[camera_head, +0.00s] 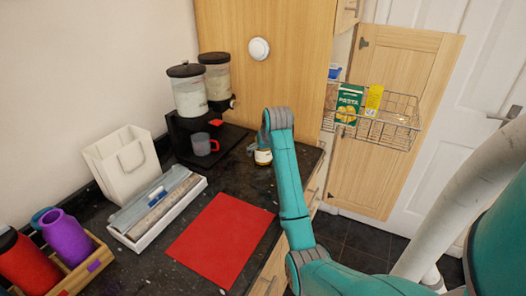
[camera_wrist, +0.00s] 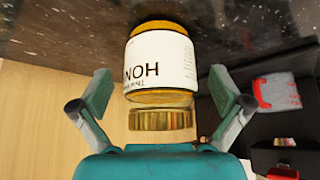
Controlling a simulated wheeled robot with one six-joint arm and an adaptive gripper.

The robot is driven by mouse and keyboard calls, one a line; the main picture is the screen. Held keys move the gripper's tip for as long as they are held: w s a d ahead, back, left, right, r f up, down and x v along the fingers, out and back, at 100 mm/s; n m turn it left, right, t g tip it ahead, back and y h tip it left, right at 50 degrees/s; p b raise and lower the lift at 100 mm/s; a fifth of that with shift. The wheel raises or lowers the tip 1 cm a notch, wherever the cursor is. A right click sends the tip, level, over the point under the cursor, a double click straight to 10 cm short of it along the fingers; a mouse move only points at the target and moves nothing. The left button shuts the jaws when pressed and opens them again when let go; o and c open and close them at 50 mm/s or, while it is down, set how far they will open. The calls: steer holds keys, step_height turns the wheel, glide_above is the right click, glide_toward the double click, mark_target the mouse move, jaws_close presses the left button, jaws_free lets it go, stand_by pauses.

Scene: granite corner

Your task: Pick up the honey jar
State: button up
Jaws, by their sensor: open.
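The honey jar (camera_wrist: 160,62) stands on the dark counter, with a white label, amber contents and a gold lid (camera_wrist: 160,120). It appears inverted in the wrist view, lid toward my gripper. My gripper (camera_wrist: 160,78) is open, one finger on each side of the jar, with a visible gap on both sides in that view. In the head view the jar (camera_head: 263,157) is near the counter's right edge, partly hidden by my arm, and my gripper is mostly hidden.
A grey mug with a red handle (camera_head: 203,144) stands under the dispensers (camera_head: 188,92), left of the jar. A red mat (camera_head: 222,238) lies in front. A wire basket (camera_head: 385,128) with food boxes sticks out at right.

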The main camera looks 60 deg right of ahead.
steer(key=shift+x, duration=1.05)
steer(key=shift+r, duration=0.1)
steer(key=c, duration=1.7)
